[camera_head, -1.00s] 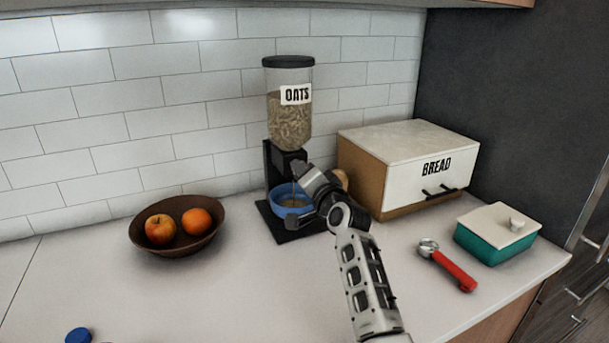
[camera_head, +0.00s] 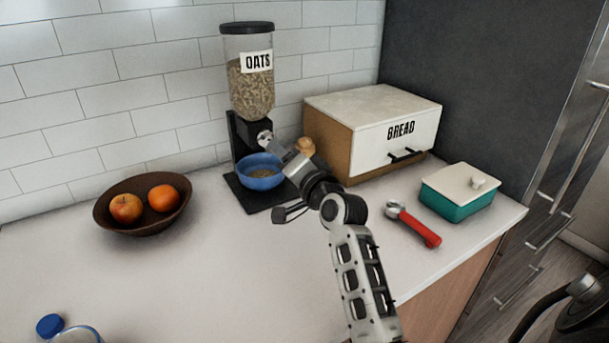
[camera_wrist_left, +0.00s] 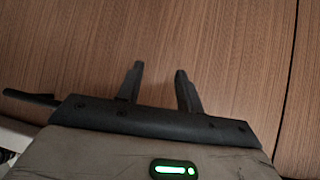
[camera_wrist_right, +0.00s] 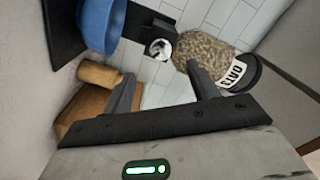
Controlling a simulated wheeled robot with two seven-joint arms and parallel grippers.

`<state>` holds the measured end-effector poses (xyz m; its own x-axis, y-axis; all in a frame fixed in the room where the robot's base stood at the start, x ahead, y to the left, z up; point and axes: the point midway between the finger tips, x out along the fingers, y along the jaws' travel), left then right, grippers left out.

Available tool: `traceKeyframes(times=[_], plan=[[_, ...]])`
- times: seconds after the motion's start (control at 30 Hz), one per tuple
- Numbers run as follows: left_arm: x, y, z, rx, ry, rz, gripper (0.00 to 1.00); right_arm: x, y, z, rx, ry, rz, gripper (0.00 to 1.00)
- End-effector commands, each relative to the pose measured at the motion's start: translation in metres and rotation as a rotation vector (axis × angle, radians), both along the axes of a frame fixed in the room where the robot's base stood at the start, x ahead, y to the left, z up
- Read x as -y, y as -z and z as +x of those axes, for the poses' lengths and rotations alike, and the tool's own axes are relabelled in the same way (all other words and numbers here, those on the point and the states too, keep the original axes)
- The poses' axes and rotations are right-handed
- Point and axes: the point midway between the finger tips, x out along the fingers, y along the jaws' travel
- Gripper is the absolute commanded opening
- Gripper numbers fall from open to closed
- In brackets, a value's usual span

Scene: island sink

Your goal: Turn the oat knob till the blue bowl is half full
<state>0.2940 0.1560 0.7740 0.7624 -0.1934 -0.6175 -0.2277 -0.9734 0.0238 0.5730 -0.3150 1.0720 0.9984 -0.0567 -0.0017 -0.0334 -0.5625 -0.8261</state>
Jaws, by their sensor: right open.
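The oat dispenser (camera_head: 250,88), labelled OATS, stands on a black base and holds plenty of oats. Its round metallic knob (camera_head: 265,138) faces out above the blue bowl (camera_head: 261,182). The bowl holds some oats (camera_head: 262,172); its exact level is hard to tell. My right gripper (camera_head: 275,148) is near the knob. In the right wrist view the knob (camera_wrist_right: 158,48) lies beyond and between the open fingers (camera_wrist_right: 165,82), with nothing held. The blue bowl (camera_wrist_right: 100,25) shows at the top left there. My left gripper (camera_wrist_left: 158,80) is open and empty, facing wood panelling.
A bread box (camera_head: 375,120) stands right of the dispenser, with a small wooden object (camera_head: 305,147) beside it. A brown fruit bowl (camera_head: 143,225) is at left. A red-handled tool (camera_head: 420,230) and a teal dish (camera_head: 455,205) lie right. A blue-capped container (camera_head: 50,325) is at front left.

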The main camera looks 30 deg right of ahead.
Motion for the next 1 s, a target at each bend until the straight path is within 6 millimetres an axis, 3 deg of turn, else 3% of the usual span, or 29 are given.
traceKeyframes(times=[0.2, 0.4, 1.0], plan=[[0.0, 0.0, 0.0, 0.0, 0.001, -0.001, 0.36, -0.003, 0.001, -0.049, -0.002, 0.0, -0.001, 0.59], [0.0, 0.0, 0.0, 0.0, 0.001, -0.001, 0.36, -0.004, 0.0, -0.073, 0.0, 0.0, 0.0, 0.59], [0.0, 0.0, 0.0, 0.0, 0.0, 0.0, 0.36, -0.004, 0.0, -0.077, 0.0, 0.0, 0.0, 0.59]])
